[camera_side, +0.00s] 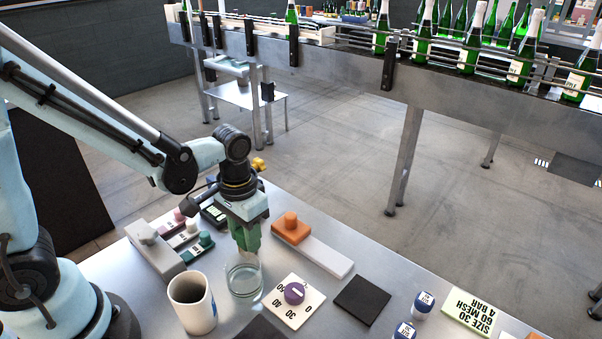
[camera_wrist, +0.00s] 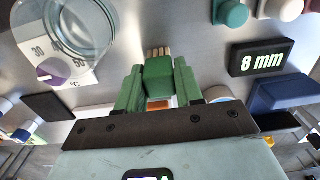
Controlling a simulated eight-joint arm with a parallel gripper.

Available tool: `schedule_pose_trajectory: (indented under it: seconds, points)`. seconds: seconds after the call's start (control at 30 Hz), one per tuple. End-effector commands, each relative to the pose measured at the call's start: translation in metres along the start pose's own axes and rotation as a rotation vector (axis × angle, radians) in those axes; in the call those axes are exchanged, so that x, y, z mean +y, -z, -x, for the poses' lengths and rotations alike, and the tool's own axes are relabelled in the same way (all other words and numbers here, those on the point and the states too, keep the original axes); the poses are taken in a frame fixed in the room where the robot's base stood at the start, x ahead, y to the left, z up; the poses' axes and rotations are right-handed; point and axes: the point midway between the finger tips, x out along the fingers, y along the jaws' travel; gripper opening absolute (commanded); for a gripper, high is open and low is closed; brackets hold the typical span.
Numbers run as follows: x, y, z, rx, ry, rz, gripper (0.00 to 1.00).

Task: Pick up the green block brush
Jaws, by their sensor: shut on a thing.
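The green block brush (camera_wrist: 159,78) is between the two green fingers of my gripper (camera_wrist: 158,88) in the wrist view. Its pale bristles (camera_wrist: 158,52) point away from the gripper. The fingers press on both sides of its block. In the side view my gripper (camera_side: 246,238) points down over the table, just behind and above the clear glass beaker (camera_side: 244,278). There the brush is hard to tell from the green fingers, and I cannot tell its exact height above the table.
A white mug (camera_side: 192,303) stands left of the beaker. A dial plate with a purple knob (camera_side: 294,293) lies to its right. Dark pads (camera_side: 362,299) lie on the table.

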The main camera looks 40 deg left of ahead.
Motion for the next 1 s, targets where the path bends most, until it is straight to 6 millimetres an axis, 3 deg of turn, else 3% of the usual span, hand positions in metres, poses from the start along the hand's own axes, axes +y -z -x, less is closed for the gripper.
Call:
schedule_pose_trajectory:
  seconds: [0.17, 0.6, 0.8, 1.0]
  points:
    - [0.000, 0.000, 0.011, 0.000, 0.000, 0.000, 0.05]
    - [0.000, 0.000, 0.074, -0.001, 0.000, 0.000, 0.05]
    - [0.000, 0.001, 0.092, -0.002, -0.001, 0.000, 0.05]
    - [-0.014, 0.021, 0.100, -0.001, -0.001, 0.005, 0.05]
